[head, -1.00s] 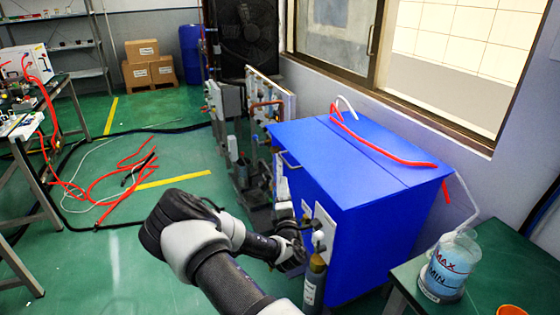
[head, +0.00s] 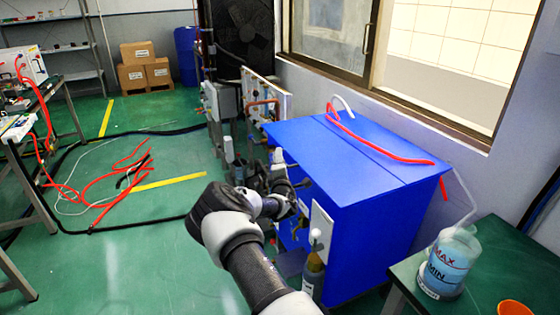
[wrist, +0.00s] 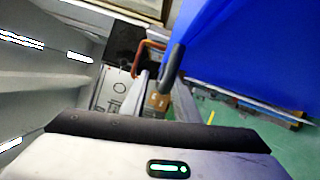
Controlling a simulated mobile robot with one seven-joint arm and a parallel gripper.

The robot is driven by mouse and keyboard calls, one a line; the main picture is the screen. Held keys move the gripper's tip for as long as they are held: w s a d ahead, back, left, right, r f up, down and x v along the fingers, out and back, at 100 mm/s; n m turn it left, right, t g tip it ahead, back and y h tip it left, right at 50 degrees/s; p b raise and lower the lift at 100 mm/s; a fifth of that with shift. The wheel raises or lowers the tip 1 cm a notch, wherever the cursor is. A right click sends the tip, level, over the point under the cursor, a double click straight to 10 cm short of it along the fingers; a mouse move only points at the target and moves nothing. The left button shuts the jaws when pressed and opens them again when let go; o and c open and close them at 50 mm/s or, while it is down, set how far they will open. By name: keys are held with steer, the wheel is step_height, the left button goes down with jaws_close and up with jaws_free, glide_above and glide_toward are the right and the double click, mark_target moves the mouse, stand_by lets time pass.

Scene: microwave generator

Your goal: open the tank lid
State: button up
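The tank is a blue box (head: 355,225). Its flat blue lid (head: 345,150) lies level and shut on top, and a red hose rests over it. My gripper (head: 294,203) is low beside the tank's left face, close to the lid's front left edge. It is small and dark there, and its fingers are hard to make out. In the wrist view, a dark handle-like bar (wrist: 172,68) stands close ahead against the blue tank surface (wrist: 245,45). I cannot tell whether my gripper touches it.
The red hose (head: 385,150) crosses the lid. A bottle (head: 313,277) stands by the tank's front left. Pipework and a panel (head: 265,100) stand behind the tank.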

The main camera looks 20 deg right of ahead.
jaws_close()
